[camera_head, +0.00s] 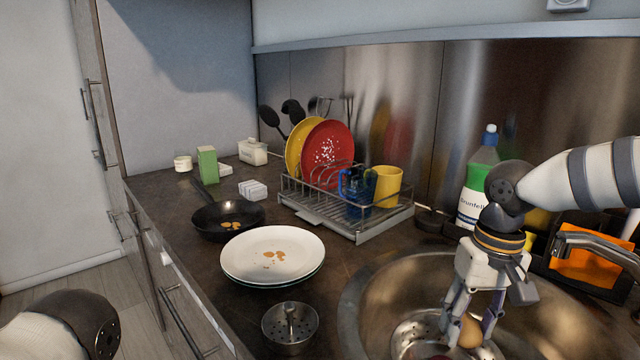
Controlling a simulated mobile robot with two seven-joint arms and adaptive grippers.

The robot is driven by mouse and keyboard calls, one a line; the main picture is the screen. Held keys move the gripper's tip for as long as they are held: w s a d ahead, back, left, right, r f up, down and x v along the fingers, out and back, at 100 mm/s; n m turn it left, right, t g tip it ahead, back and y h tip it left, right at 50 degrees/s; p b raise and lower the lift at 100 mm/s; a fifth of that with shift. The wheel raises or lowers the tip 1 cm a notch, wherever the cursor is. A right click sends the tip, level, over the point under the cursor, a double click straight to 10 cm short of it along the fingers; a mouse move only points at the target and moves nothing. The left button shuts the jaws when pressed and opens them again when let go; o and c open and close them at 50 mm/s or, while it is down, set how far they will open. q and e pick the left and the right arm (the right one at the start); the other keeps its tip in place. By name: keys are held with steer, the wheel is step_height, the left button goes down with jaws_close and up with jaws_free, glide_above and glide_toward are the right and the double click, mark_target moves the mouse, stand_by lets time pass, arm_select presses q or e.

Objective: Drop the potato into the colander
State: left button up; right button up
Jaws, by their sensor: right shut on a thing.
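The potato (469,333) is a small brown lump between the fingers of my right gripper (470,325), which points down and is shut on it. The colander (408,330), a metal bowl with holes, sits in the sink at the bottom of the view. The gripper and potato are over the colander's right part; I cannot tell whether the potato touches it. A dark reddish thing shows in the colander at the frame's lower edge, mostly cut off. Only a part of my left arm shows at the lower left; its gripper is out of view.
The steel sink (361,300) surrounds the colander, with a faucet (590,243) at right. Left of it are a small perforated metal strainer (290,335), stacked plates (250,262) and a black pan (205,224). A dish rack (335,222) and a soap bottle (478,180) stand behind.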

mark_target(464, 344)
step_height(464, 344, down, 5)
steer(key=shift+r+b, duration=0.1)
steer(key=shift+b, duration=0.35)
steer(key=o, duration=1.3)
steer(key=r, duration=0.8)
steer(key=d+r, duration=0.1)
steer(key=r, duration=0.3)
steer(key=shift+a, duration=0.1)
